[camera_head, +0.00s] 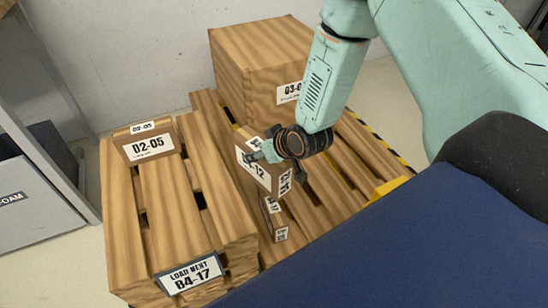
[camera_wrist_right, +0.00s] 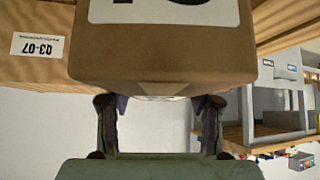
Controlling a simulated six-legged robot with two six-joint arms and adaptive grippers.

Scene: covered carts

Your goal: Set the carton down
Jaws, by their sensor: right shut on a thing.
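A brown carton (camera_head: 262,181) with white labels, one ending in "12", is in my right gripper (camera_head: 276,160). It is over the slatted wooden pallet in the middle of the head view; whether its underside touches anything is hidden. In the right wrist view the carton (camera_wrist_right: 165,55) fills the top middle. The two fingers of my right gripper (camera_wrist_right: 160,103) are at its near end, one at each side. My left gripper is in neither view.
A large wooden-grained box (camera_head: 260,65) stands behind the held carton. A smaller carton (camera_head: 272,218) lies just below it in the picture. A grey cabinet (camera_head: 35,215) borders the left.

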